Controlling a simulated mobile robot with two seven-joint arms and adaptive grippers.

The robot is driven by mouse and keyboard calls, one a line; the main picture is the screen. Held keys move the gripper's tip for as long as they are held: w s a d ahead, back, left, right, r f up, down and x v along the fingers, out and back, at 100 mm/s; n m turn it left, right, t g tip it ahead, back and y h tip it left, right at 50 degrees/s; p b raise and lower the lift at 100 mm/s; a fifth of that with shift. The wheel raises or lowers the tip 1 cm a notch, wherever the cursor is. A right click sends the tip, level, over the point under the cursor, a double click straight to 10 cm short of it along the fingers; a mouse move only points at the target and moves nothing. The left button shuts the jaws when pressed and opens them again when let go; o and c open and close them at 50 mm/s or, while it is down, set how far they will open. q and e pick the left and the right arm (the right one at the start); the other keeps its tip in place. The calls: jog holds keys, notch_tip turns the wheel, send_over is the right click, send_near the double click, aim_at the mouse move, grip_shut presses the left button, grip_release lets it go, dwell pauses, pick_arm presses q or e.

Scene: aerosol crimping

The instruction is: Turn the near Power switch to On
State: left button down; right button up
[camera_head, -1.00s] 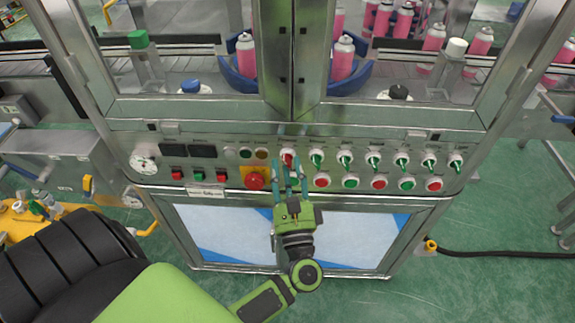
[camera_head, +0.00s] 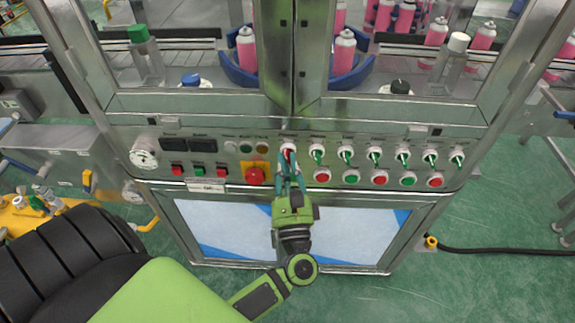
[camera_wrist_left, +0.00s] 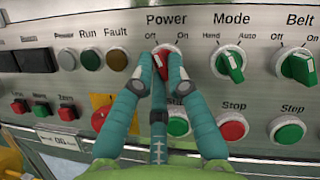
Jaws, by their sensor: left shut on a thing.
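The near Power switch (camera_head: 288,147) is a red knob in a pale ring at the left end of the top row of switches. In the left wrist view the Power switch (camera_wrist_left: 164,54) sits under its "Off" and "On" labels. Its white mark leans to the upper left, towards "Off". My left gripper (camera_head: 289,160) reaches up to it from below. In the left wrist view the teal fingers of my left gripper (camera_wrist_left: 162,64) are shut on the knob, one on each side, hiding part of it. My right gripper is not in view.
The green Mode switch (camera_wrist_left: 231,64) and Belt switch (camera_wrist_left: 300,66) stand to the right. Below are a green button (camera_wrist_left: 178,124), a red Stop button (camera_wrist_left: 232,127) and, lower left, a red emergency button (camera_head: 255,174). Pink cans (camera_head: 343,52) stand behind the cabinet glass.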

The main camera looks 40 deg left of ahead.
pick_arm(q)
jog(key=shift+s+a+r+m+t+h+p, duration=0.1)
jog(key=shift+m+t+h+p, duration=0.75)
jog(key=shift+m, duration=1.7)
jog(key=shift+s+a+r+m+t+h+p, duration=0.15)
jog(key=shift+m+t+h, duration=0.35)
jog(key=shift+m+h, duration=1.5)
jog(key=shift+w+a+r+m+t+h+p, duration=0.1)
jog(key=shift+m+t+h+p, duration=0.4)
jog(key=shift+m, duration=2.65)
jog(key=shift+f+m+h, duration=0.1)
jog(key=shift+m+h, duration=0.2)
jog(key=shift+h, duration=0.05)
jog(key=c, duration=1.2)
grip_release()
